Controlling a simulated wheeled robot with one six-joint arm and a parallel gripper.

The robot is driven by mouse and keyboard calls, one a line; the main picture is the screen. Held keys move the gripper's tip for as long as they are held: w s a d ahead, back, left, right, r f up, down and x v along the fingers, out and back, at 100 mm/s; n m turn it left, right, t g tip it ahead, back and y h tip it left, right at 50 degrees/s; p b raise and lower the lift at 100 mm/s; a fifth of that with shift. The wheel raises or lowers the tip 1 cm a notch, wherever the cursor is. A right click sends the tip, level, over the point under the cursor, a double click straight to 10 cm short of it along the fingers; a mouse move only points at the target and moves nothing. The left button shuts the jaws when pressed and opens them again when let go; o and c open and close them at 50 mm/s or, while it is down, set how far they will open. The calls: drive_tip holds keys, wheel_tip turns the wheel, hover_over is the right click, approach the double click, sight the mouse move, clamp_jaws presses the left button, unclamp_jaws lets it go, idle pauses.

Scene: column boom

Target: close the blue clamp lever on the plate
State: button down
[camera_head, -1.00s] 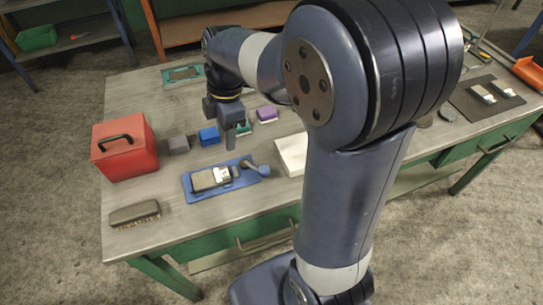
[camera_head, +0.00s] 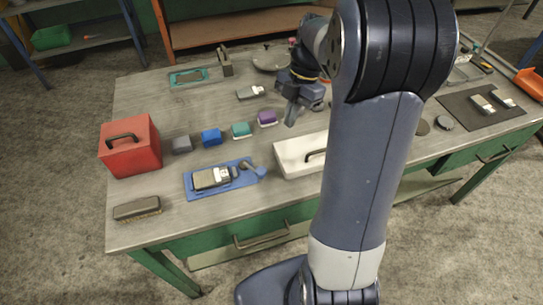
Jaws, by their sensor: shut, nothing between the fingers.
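The blue plate (camera_head: 234,183) lies on the near part of the workbench, left of my arm. A dark and light block-like part (camera_head: 211,178) sits on it. The blue clamp lever (camera_head: 251,168) is at the plate's right end and appears to point out towards the lower right; its exact angle is too small to tell. My gripper (camera_head: 291,118) is shut and empty, pointing down above the bench. It is up and to the right of the lever in the picture, clear of it, near the purple block.
A white box with a dark handle (camera_head: 292,158) stands right of the plate. A red box (camera_head: 130,152) is on the left. Grey (camera_head: 182,145), blue (camera_head: 211,137), teal (camera_head: 241,130) and purple (camera_head: 267,118) blocks line up behind the plate. A brush (camera_head: 137,208) lies front left.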

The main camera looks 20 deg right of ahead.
drive_tip(key=shift+f, duration=0.1)
drive_tip(key=p, duration=0.1)
approach(252, 168)
drive_tip(key=d+f, duration=0.2)
drive_tip(key=s+d+f, duration=0.1)
drive_tip(key=d+f, duration=0.1)
drive_tip(key=d, duration=0.1)
drive_tip(key=shift+s+d+f, duration=0.15)
drive_tip(key=shift+s+d, duration=0.05)
drive_tip(key=shift+d, duration=0.05)
drive_tip(key=shift+s+a+p, duration=0.25)
drive_tip(key=shift+a, duration=0.35)
drive_tip(key=shift+s+a+p, duration=0.2)
drive_tip(key=shift+s+a, duration=0.1)
drive_tip(key=shift+a, duration=0.25)
drive_tip(key=shift+s+a+f, duration=0.2)
drive_tip(key=shift+s+a, duration=0.05)
drive_tip(key=shift+a, duration=0.25)
